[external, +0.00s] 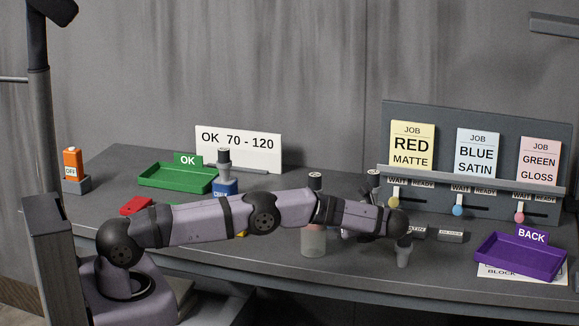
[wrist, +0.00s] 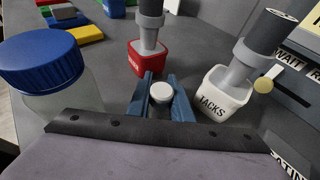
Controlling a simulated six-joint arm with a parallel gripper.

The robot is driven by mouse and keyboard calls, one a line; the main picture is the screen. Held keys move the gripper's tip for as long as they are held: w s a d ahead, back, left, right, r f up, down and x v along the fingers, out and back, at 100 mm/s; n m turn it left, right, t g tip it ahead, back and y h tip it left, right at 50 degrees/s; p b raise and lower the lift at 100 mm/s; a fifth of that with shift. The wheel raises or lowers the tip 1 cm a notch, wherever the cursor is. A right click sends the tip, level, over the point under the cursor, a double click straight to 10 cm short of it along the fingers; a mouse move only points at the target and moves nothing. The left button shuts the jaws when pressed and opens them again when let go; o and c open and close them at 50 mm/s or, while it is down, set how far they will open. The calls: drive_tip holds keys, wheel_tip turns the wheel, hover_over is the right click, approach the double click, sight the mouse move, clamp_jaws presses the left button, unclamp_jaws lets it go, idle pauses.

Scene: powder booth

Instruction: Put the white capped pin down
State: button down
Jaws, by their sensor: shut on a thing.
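My gripper (wrist: 160,97) shows in the wrist view with its two blue fingers shut on the white capped pin (wrist: 161,90). The round white cap faces the camera between the fingers, and the shank below it is mostly hidden. I cannot tell whether the pin touches the table. In the external view my arm covers the fingers and the pin.
A red cup (wrist: 148,58) and a white cup marked TACKS (wrist: 228,92), each with a grey tool standing in it, are just beyond the fingers. A blue-lidded jar (wrist: 45,65) is close on the left. A purple tray (external: 521,258) and green tray (external: 178,178) lie farther off.

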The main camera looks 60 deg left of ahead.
drive_tip(key=shift+f, duration=0.4)
drive_tip(key=c, duration=1.5)
unclamp_jaws()
drive_tip(key=shift+b+v, duration=0.6)
drive_tip(key=shift+v, duration=0.25)
drive_tip(key=r, duration=0.4)
drive_tip(key=d+r, duration=0.1)
drive_tip(key=r, duration=0.2)
drive_tip(key=shift+d, duration=0.1)
drive_tip(key=shift+r, duration=0.2)
drive_tip(key=shift+r, duration=0.1)
